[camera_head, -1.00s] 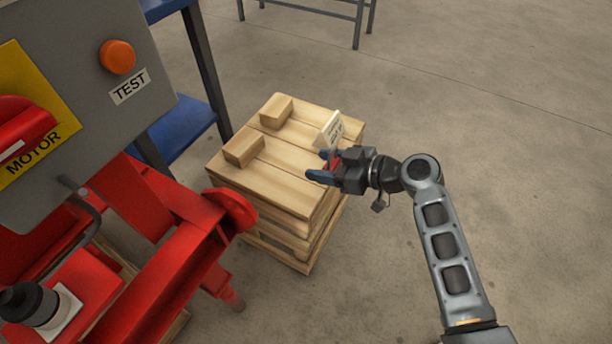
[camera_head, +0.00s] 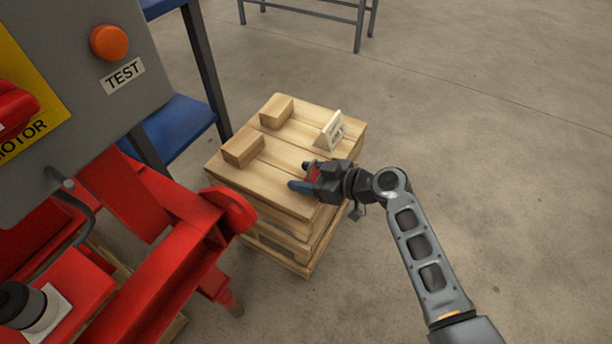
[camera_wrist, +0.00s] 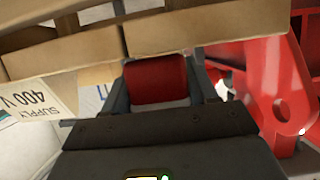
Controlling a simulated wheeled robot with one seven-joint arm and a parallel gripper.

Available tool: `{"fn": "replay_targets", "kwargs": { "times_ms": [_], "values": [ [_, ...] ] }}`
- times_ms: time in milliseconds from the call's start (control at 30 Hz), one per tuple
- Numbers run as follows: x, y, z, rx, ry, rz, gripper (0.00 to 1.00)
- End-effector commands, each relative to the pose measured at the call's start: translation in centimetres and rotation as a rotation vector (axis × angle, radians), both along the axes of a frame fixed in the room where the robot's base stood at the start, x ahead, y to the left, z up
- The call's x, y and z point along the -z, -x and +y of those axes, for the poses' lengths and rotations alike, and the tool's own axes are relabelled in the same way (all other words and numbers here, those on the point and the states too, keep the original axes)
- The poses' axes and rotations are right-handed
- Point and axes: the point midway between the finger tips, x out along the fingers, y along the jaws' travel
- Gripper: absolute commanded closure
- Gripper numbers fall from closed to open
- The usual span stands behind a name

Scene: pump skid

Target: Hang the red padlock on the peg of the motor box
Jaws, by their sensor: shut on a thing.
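My gripper (camera_head: 304,178) is shut on the red padlock (camera_head: 314,173) and holds it by the near right part of the wooden crate stack. The padlock's red body also shows between the fingers in the wrist view (camera_wrist: 157,79); its shackle cannot be made out. The grey motor box (camera_head: 92,85) stands at the upper left, with an orange button, a TEST label and a yellow MOTOR plate.
The wooden crate stack (camera_head: 285,200) carries two wooden blocks (camera_head: 243,146) and a small white sign (camera_head: 329,131). The red skid frame (camera_head: 165,215) lies between the stack and the box. Blue shelving (camera_head: 180,122) stands behind. The floor at right is clear.

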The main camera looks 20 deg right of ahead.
Motion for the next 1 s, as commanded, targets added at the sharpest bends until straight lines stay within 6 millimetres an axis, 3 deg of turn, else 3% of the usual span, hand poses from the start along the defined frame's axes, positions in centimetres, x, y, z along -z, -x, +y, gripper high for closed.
{"fn": "replay_targets", "kwargs": {
  "times_ms": [100,133,367,767,1000],
  "values": [
    [0.4,0.0,0.0,0.0,0.001,-0.001,0.78],
    [0.3,0.0,0.0,0.0,0.0,0.0,0.41],
    [0.3,0.0,0.0,0.0,0.0,0.0,0.19],
    [0.1,0.0,0.0,0.0,-0.001,0.002,0.17],
    [-1.1,3.0,-2.6,0.003,0.001,0.001,0.17]
  ]
}}
